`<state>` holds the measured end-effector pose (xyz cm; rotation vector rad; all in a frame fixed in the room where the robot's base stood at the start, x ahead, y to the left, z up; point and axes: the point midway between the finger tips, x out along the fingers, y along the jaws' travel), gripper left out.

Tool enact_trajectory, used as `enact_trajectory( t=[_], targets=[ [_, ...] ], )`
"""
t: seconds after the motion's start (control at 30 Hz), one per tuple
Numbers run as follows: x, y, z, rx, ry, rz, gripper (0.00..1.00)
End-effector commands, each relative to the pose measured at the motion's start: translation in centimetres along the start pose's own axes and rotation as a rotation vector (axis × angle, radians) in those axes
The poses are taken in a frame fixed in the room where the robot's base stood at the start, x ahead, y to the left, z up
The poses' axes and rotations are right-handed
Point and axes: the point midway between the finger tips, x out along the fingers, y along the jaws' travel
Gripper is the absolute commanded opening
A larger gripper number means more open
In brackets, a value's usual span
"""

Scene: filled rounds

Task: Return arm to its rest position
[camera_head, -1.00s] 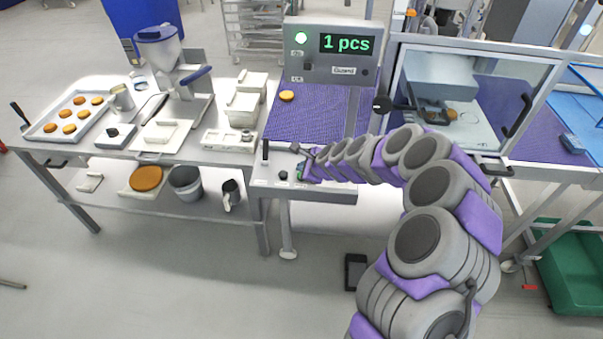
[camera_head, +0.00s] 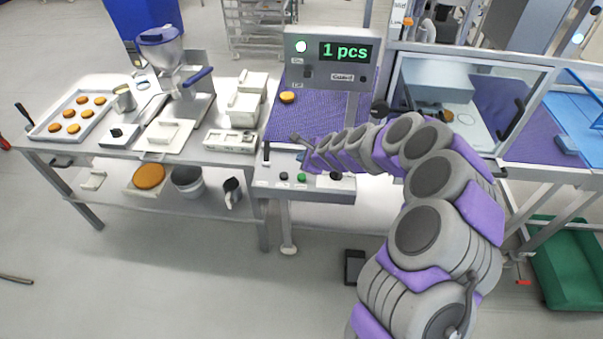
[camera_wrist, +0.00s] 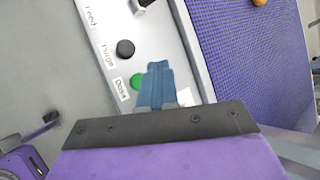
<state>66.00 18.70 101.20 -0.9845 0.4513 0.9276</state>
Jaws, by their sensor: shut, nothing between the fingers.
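My purple and grey arm reaches from the lower right of the head view toward the control panel at the front of the machine. My gripper (camera_wrist: 155,85) shows in the wrist view as blue fingers, shut and empty. It is over the white control panel (camera_wrist: 135,30), near a green button (camera_wrist: 137,80) that it partly covers. A black knob (camera_wrist: 125,48) beside it is labelled Purge. In the head view the green button (camera_head: 301,178) is in plain sight, and my gripper's tip is just above the panel. I cannot tell whether it touches anything.
A purple conveyor belt (camera_head: 290,125) carries one round (camera_head: 287,97) behind the panel. The display (camera_head: 345,52) reads 1 pcs. A clear guard (camera_head: 470,100) stands close to my arm on the right. A steel table (camera_head: 75,150) with a tray of filled rounds is at left.

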Motion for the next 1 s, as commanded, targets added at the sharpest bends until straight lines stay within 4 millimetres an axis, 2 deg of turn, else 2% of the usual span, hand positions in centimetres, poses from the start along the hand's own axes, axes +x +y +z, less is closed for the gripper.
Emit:
enact_trajectory(
  t=[0.73, 0.87, 1.0],
  targets=[
    [-0.1, 0.1, 0.2, -0.009, -0.004, 0.003, 0.00],
    [-2.1, 0.4, 2.2, -0.093, -0.040, 0.033, 0.00],
    [-6.6, 1.7, 5.7, -0.294, -0.103, 0.098, 0.00]
  ],
)
